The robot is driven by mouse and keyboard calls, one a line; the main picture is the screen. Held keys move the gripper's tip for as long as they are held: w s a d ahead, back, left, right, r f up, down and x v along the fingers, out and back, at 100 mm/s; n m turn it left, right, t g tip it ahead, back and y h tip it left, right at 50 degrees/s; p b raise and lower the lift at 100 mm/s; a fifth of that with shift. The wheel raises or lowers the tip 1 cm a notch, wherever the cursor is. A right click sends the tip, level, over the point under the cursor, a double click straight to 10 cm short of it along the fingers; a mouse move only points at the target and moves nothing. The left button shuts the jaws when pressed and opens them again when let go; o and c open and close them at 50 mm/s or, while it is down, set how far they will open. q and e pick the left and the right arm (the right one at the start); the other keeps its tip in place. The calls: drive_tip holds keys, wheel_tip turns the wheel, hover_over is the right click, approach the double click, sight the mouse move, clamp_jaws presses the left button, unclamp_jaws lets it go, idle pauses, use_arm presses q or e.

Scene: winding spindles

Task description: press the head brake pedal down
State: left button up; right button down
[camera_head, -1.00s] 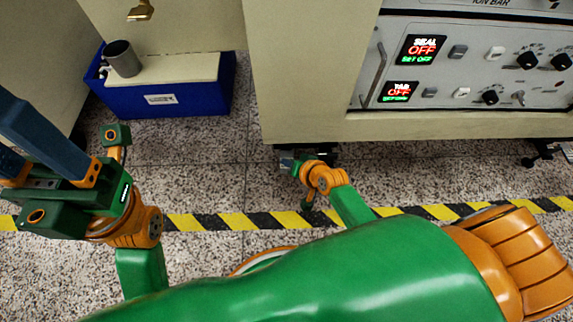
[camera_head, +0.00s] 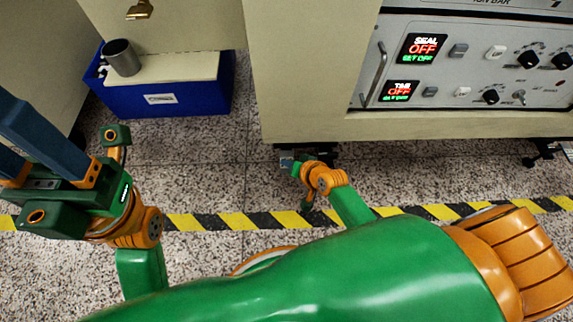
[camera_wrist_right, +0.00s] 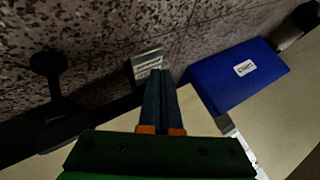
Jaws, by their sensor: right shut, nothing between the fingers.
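The head brake pedal looks like a small grey ribbed plate (camera_wrist_right: 148,65) low by the floor in the right wrist view. In the head view a small grey patch (camera_head: 286,163) at the cabinet's lower front edge seems to be the same plate. My right gripper (camera_wrist_right: 160,74) is shut and empty, its dark blue fingertips at the plate's near edge in the picture; whether they touch it I cannot tell.
A cream cabinet (camera_head: 300,95) with a control panel (camera_head: 470,70) rises above the pedal. A blue box (camera_head: 205,98) with a grey cup (camera_head: 122,58) stands to the left. A black cabinet foot (camera_wrist_right: 45,65) shows in the wrist view. Yellow-black tape (camera_head: 230,221) crosses the open floor.

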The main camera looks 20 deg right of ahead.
drive_tip(key=shift+f+b, duration=0.85)
drive_tip(key=shift+f, duration=0.45)
idle(1.0)
drive_tip(key=shift+r+p, duration=1.6)
drive_tip(key=shift+p, duration=0.2)
wheel_tip(320, 180, up, 5)
drive_tip(key=p, duration=0.5)
drive_tip(key=shift+r+p, duration=0.1)
drive_tip(key=shift+p, duration=0.2)
